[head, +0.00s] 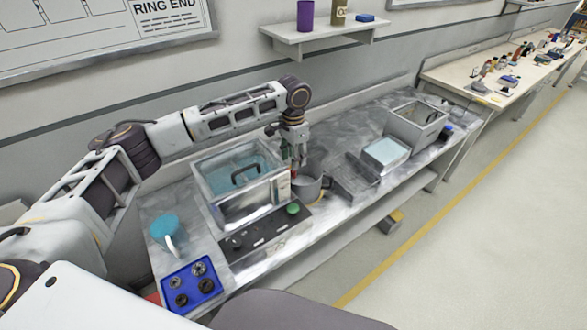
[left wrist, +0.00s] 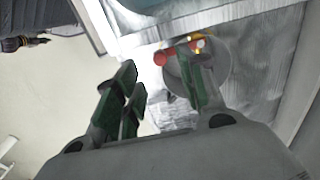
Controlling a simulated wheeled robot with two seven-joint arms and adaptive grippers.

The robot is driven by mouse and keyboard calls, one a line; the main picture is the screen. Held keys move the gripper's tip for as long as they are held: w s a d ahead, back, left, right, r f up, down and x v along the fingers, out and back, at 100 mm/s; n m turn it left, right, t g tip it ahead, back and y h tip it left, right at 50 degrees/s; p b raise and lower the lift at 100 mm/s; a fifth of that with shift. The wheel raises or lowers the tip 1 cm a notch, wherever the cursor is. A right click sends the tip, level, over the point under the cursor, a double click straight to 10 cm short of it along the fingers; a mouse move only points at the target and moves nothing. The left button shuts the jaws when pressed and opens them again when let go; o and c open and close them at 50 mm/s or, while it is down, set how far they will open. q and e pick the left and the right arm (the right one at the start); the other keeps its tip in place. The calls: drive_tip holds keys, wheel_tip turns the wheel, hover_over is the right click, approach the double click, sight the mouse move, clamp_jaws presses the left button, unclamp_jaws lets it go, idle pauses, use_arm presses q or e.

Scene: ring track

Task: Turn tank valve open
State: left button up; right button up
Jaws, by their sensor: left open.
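The clear tank (head: 215,185) of bluish water, with a dark handle across its top, stands on the grey bench. My left gripper (head: 294,158) points down at the tank's right side. In the left wrist view my left gripper (left wrist: 160,78) is open, with two green-padded fingers apart. A small red part (left wrist: 161,58) and a brass-coloured fitting (left wrist: 201,43), likely the tank valve, show near the right finger, which partly hides them. I cannot tell whether the finger touches them or how the valve is turned. My right gripper is not in view.
A round grey pot (head: 310,188) stands just right of the tank, below the gripper. A control panel with a green knob (head: 293,208) lies in front. A grey box (head: 415,125) stands farther right.

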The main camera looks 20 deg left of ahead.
use_arm(q)
drive_tip(key=shift+f, duration=2.85)
drive_tip(key=shift+c, duration=0.5)
clamp_jaws()
